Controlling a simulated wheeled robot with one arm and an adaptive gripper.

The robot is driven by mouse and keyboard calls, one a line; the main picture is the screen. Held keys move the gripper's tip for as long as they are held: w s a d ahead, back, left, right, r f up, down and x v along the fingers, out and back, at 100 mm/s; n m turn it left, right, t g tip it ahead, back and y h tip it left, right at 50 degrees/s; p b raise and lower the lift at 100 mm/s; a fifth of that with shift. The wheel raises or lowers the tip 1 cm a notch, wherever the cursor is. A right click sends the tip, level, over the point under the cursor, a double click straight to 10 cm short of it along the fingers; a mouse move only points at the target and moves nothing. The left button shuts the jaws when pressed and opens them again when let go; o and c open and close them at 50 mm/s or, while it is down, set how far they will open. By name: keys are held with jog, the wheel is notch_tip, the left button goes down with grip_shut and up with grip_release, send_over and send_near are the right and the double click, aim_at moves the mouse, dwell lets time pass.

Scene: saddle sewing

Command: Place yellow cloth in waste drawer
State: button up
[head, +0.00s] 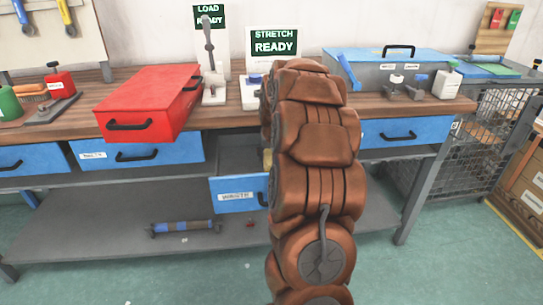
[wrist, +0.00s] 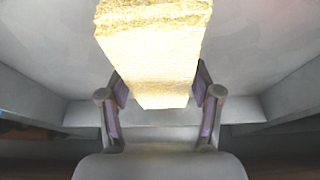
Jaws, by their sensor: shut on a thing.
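The yellow cloth (wrist: 155,45) is a thick folded block in the wrist view. My gripper (wrist: 158,98) is shut on it, with one finger on each side. In the head view a small bit of yellow cloth (head: 267,160) shows at the left edge of my arm, and my gripper is hidden behind the arm. The waste drawer (head: 236,196) is blue-fronted, labelled WASTE, and pulled out under the workbench. The cloth is at or above its opening; the exact height is hard to tell. Grey walls and a grey floor surround the cloth in the wrist view.
A red box (head: 150,103) overhangs the bench front, left of my arm. Closed blue drawers (head: 140,155) sit beneath the bench. The lower shelf (head: 110,225) holds a blue-ended tube (head: 183,227). A blue and grey toolbox (head: 390,68) stands at the right; a wire cage (head: 485,135) is beyond it.

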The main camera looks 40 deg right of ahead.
jog(key=shift+f, duration=0.15)
jog(key=o, duration=1.1)
jog(key=shift+r, duration=0.2)
jog(key=v, duration=1.2)
jog(key=shift+p, duration=0.35)
